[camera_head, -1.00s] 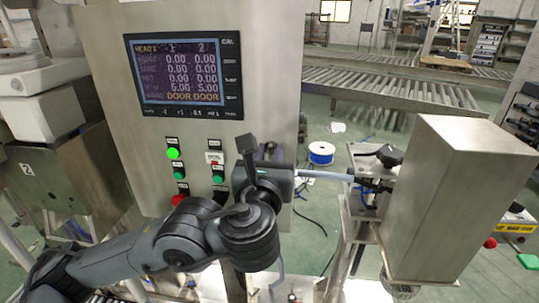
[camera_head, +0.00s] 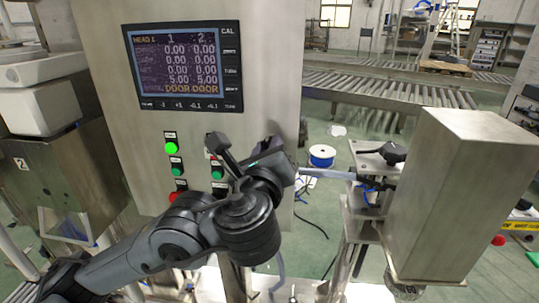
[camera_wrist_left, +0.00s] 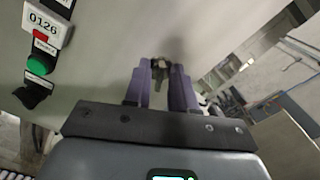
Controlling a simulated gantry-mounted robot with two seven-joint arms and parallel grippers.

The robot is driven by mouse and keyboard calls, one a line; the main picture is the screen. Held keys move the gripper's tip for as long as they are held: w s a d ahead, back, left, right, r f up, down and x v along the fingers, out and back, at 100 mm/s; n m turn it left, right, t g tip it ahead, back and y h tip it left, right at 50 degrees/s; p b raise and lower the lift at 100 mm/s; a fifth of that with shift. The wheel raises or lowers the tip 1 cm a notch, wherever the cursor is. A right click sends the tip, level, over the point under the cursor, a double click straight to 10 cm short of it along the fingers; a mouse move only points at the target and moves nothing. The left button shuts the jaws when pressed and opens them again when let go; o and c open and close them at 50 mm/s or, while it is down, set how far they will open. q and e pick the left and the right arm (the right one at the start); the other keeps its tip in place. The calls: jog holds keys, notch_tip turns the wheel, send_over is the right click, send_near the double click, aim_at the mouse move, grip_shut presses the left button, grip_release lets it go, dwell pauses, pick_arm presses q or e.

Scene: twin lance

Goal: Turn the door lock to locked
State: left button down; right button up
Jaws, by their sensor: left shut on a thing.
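My left gripper (camera_head: 284,148) is at the lower right of the steel cabinet front (camera_head: 270,60), and its wrist is tilted. In the left wrist view its two purple-grey fingers (camera_wrist_left: 160,80) are shut on a small dark lock knob (camera_wrist_left: 159,68) on the cabinet face. The knob is mostly covered by the fingertips, so its turned angle is hard to read. In the head view the lock is hidden behind the gripper. My right gripper is in neither view.
A screen (camera_head: 186,66) reads DOOR DOOR. Below it are a lit green lamp (camera_head: 171,148) and several buttons, partly behind my wrist. A steel box (camera_head: 450,190) on a stand is at the right. Roller conveyors (camera_head: 400,88) run behind.

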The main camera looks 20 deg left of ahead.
pick_arm(q)
jog(key=shift+a+f+n+b, duration=0.1)
jog(key=shift+n+b, duration=1.5)
jog(key=shift+n, duration=1.45)
jog(key=shift+f+n+b, duration=0.1)
jog(key=shift+n+b, duration=1.45)
jog(key=shift+n, duration=1.5)
jog(key=c, duration=1.3)
grip_release()
jog(key=shift+o, duration=0.2)
